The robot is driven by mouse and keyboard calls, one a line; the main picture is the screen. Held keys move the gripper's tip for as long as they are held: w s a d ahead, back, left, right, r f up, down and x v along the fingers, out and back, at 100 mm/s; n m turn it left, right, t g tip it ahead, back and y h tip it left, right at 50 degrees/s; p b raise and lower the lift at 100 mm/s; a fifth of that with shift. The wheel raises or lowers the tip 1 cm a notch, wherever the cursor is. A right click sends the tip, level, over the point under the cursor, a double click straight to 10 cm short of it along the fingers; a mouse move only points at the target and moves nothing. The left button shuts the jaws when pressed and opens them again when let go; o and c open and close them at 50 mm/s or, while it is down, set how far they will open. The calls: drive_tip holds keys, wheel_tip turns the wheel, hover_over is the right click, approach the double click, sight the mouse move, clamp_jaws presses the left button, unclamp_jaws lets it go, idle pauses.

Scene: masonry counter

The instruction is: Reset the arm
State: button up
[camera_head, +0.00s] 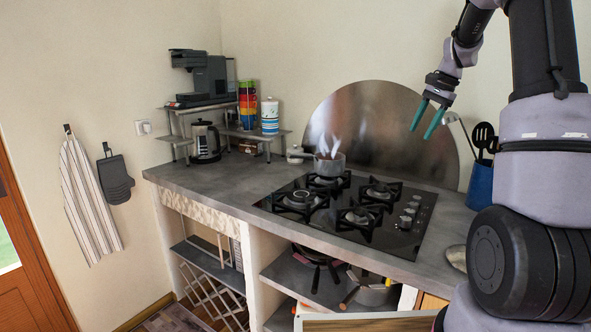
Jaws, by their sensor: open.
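My gripper (427,119) is at the upper right, with its two teal fingertips apart and pointing down. It is open and nothing shows between the fingers. It hangs in the air in front of the round metal backsplash (372,112), above the counter and the black gas hob (349,240). My arm bends down to it from the right side of the picture.
A saucepan (330,164) stands on the hob's back burner. A blue utensil holder (480,186) stands at the right, beside my arm. A coffee maker (206,78), stacked cups (247,100) and a glass carafe (205,142) are at the back left. The counter's left part (215,182) is clear.

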drive_tip(key=s+a+r+n+t, duration=0.1)
drive_tip(key=s+a+r+n, duration=0.1)
drive_tip(key=s+a+r, duration=0.45)
drive_tip(key=s+a+r+n+t, duration=0.1)
drive_tip(key=s+a+r+n, duration=0.2)
drive_tip(key=s, duration=0.6)
drive_tip(key=s+a+n+t+h, duration=0.1)
drive_tip(key=s+a+n+t, duration=0.2)
drive_tip(key=s, duration=1.2)
drive_tip(key=shift+a+t, duration=0.3)
drive_tip(key=shift+a, duration=0.4)
